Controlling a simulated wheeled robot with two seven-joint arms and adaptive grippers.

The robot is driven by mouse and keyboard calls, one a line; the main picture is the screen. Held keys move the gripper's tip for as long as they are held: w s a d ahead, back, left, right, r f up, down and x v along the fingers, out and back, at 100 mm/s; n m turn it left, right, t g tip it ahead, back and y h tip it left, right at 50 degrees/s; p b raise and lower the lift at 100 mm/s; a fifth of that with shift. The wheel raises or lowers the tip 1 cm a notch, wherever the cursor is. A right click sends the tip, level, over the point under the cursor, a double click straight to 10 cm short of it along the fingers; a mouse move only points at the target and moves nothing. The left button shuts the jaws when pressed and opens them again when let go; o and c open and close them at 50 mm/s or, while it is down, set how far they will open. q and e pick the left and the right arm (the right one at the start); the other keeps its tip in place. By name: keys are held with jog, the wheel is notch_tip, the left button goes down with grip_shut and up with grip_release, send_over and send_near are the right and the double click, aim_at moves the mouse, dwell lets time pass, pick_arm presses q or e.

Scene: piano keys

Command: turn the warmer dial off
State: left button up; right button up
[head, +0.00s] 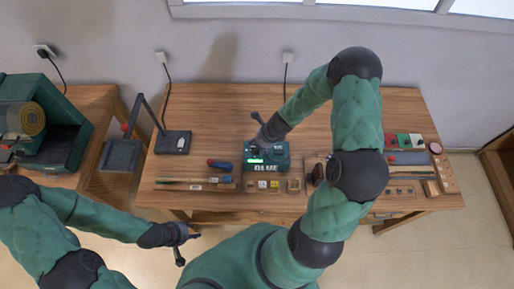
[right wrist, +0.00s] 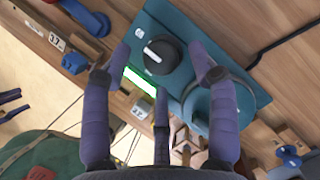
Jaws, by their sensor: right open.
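The glue warmer is a teal box (head: 278,167) marked "GLUE" with a lit green display, near the middle of the bench. In the right wrist view, its teal top (right wrist: 185,25) carries a dark round dial (right wrist: 168,52) with a white mark. A round teal lid-like part (right wrist: 222,108) sits beside it. My right gripper (head: 260,130) is over the warmer, open and empty; in the wrist view the dial lies between its spread fingers (right wrist: 165,58). Contact cannot be told. My left gripper (head: 187,245) is in front of the bench, empty, its fingers apart.
A red-and-blue tool (head: 220,164) lies left of the warmer, with rods (head: 190,181) in front. A dark stand (head: 173,142) is further left. Small blocks (head: 294,185) stand in front of the warmer. Coloured pieces (head: 403,141) are at the right. The back of the bench is largely clear.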

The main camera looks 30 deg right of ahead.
jog(key=shift+w+a+f, duration=0.15)
jog(key=shift+w+f, duration=0.15)
jog(key=shift+f, duration=0.35)
jog(key=c, duration=1.2)
jog(key=shift+o, duration=0.2)
